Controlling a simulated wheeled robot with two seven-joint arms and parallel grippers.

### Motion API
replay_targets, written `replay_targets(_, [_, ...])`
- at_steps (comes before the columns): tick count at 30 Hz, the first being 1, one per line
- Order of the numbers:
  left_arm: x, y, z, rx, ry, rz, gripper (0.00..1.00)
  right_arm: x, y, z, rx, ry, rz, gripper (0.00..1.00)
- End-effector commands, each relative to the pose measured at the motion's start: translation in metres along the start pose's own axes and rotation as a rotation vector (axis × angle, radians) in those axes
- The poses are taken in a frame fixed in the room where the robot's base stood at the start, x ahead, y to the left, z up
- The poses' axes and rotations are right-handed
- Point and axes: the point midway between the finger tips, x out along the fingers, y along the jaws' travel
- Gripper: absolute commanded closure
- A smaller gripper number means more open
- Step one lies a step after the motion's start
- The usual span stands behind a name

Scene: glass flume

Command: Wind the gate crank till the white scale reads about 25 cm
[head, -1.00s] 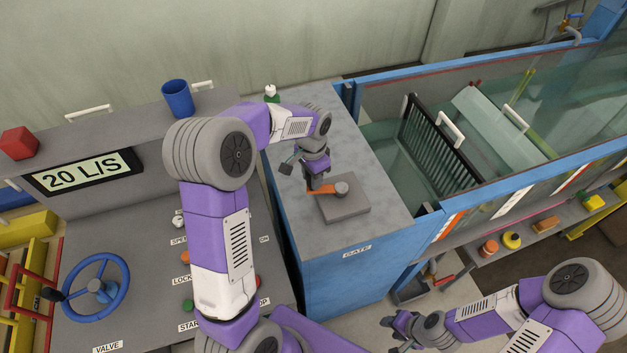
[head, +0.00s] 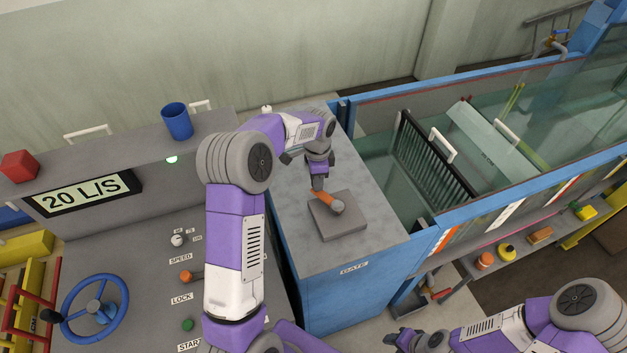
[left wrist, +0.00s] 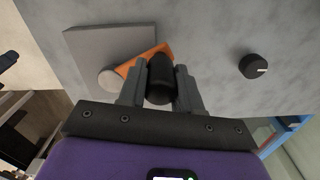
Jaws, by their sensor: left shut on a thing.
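The gate crank has an orange arm (head: 325,200) on a grey round hub (head: 338,208), over a square grey plate (head: 345,226) on top of the blue cabinet labelled GATE. My left gripper (head: 318,188) is shut on the crank's black handle (left wrist: 160,80), which stands between its fingers in the left wrist view. The orange arm runs from the hub toward the back left. A white strip (head: 508,213) on the flume's side looks like the scale; its reading is too small to tell. My right gripper (head: 396,339) hangs low at the bottom, its jaws unclear.
The left console has a blue valve wheel (head: 95,308), a display reading 20 L/S (head: 82,193) and a blue cup (head: 177,121) on its ledge. A black knob (left wrist: 257,66) sits on the cabinet top. The flume holds a dark barred rack (head: 432,160).

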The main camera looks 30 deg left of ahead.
Motion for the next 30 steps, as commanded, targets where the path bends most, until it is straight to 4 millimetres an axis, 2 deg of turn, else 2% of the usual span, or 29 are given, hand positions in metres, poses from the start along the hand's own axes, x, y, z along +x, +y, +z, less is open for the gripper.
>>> replay_targets(8, [-0.0024,-0.0058,-0.0071,-0.004,0.006,-0.008,1.0,-0.0017,-0.0006,0.0001,0.0,0.0,0.0,0.57])
replay_targets(22, [-0.0024,-0.0064,-0.0081,-0.004,0.007,-0.009,1.0,-0.0018,-0.0007,0.0001,0.0,0.0,0.0,0.57])
replay_targets(23, [-0.0024,-0.0065,-0.0081,-0.004,0.007,-0.009,0.65,-0.0018,-0.0006,0.0001,0.0,0.0,0.0,0.57])
replay_targets(27, [-0.0018,-0.0058,-0.0077,-0.003,0.005,-0.007,0.43,-0.0018,-0.0006,0.0001,0.0,0.0,0.0,0.57])
replay_targets(30, [-0.0013,-0.0054,-0.0074,-0.003,0.004,-0.005,0.41,-0.0018,-0.0006,0.0,0.0,0.0,0.0,0.57])
